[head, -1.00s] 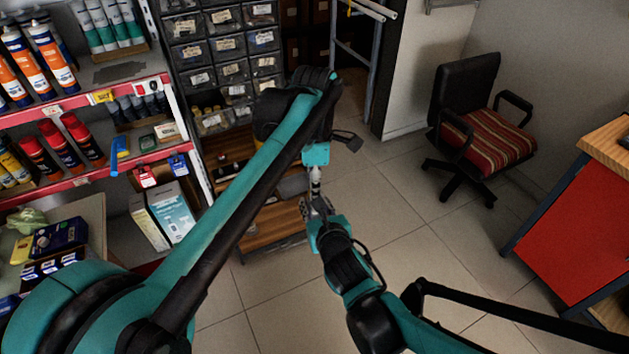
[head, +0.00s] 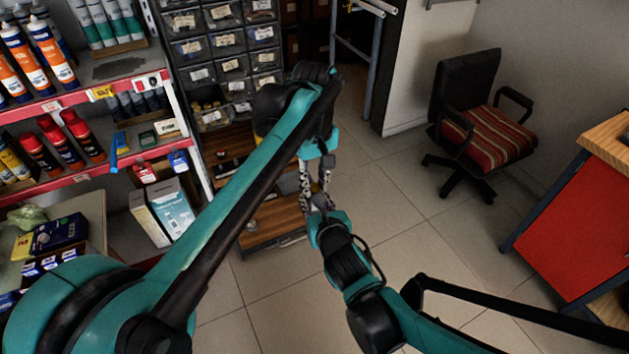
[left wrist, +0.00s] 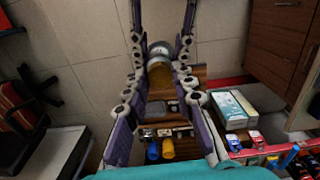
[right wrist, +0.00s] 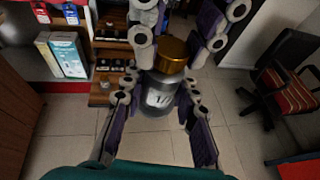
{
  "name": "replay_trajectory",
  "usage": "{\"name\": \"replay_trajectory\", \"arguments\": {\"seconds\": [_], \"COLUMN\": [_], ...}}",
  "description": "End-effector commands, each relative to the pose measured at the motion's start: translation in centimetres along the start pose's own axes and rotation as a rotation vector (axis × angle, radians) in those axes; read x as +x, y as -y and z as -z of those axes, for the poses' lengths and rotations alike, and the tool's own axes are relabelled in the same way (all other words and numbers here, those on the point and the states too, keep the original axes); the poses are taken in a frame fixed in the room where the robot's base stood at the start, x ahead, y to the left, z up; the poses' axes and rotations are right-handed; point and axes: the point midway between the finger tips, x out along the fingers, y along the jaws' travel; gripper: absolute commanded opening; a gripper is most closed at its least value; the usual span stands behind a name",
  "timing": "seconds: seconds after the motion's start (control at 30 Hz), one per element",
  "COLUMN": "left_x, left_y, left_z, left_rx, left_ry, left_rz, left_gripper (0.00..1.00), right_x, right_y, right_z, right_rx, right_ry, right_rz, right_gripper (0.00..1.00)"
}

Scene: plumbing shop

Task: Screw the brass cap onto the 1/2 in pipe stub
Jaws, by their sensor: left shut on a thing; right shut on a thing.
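The brass cap (right wrist: 172,54) sits against the upper end of the grey pipe stub (right wrist: 160,98), which carries a "1/2" label. How far they are threaded together cannot be seen. The cap also shows in the left wrist view (left wrist: 160,73), with the stub's grey body (left wrist: 158,49) beyond it. My left gripper (head: 316,188) points down and is shut on the cap, a finger on each side. My right gripper (head: 319,207) points up from below and is shut on the stub. In the head view both parts are largely hidden between the fingers.
A low wooden shelf unit (head: 275,222) stands behind the grippers. Red-edged shelves (head: 95,172) with tubes and boxes are at the left, and drawer bins (head: 225,65) at the back. A chair (head: 480,130) and a red cabinet (head: 580,235) are at the right. The tiled floor between is open.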

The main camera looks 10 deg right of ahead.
Motion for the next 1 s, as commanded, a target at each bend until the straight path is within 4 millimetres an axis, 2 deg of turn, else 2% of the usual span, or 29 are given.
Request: {"name": "replay_trajectory", "arguments": {"seconds": [0.8,1.0], "left_x": [0.10,0.12], "left_y": [-0.08,-0.09], "left_z": [0.16,0.17], "left_rx": [1.980,2.419], "left_ry": [-0.004,-0.004], "left_rz": [0.002,0.004], "left_gripper": [0.00,0.00], "right_x": [-0.05,-0.06], "right_y": [-0.03,-0.04], "right_z": [0.01,0.01], "right_rx": [0.000,0.000], "right_ry": [0.001,0.001], "right_rz": [-0.001,-0.001], "right_gripper": [0.00,0.00]}}
